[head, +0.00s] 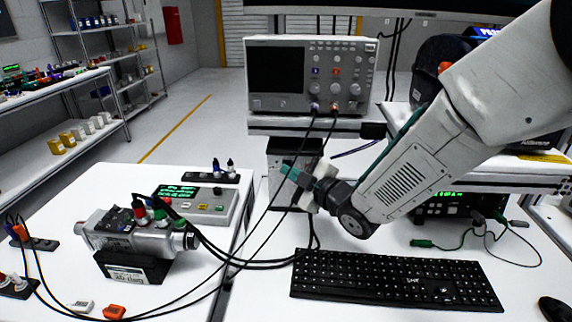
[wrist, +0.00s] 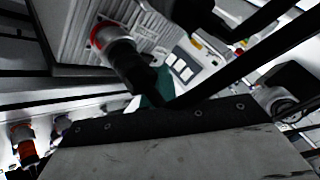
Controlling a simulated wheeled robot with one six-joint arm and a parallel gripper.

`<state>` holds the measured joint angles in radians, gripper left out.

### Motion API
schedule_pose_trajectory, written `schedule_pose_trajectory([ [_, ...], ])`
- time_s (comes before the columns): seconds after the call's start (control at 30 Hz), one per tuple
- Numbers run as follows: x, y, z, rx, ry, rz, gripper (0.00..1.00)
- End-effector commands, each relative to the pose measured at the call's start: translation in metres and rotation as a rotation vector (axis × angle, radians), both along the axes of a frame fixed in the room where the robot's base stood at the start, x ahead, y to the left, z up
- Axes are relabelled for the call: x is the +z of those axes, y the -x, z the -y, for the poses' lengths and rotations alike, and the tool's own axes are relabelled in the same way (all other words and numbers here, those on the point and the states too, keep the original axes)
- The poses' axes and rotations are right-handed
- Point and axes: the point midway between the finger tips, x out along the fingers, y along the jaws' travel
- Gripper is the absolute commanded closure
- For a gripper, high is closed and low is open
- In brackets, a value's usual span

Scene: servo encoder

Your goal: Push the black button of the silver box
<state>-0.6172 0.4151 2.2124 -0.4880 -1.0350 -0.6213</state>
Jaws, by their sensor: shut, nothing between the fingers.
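A silver-grey box (head: 178,211) with a green lit display stands on the left white table. Small controls sit on its top panel, and a small dark one (head: 218,191) shows near its back right; I cannot tell for sure that this is the black button. My gripper (head: 284,168) has teal fingertips pointing left. It is shut and empty, to the right of the box and higher in the picture, apart from it. In the wrist view only a bit of teal finger (wrist: 151,101) shows; the rest is hidden. I cannot clearly make out the box there.
A silver motor (head: 125,238) with cables stands in front of the box. Black cables (head: 262,215) hang across the space between gripper and box. An oscilloscope (head: 350,75) stands behind the gripper. A keyboard (head: 390,278) lies at front right.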

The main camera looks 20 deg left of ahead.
Motion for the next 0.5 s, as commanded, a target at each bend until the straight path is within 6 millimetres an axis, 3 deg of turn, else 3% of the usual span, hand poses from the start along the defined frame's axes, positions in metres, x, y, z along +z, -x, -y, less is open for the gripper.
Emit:
schedule_pose_trajectory([
  [0.5, 0.0001, -0.0065, -0.0016, 0.000, 0.001, 0.001, 1.00],
])
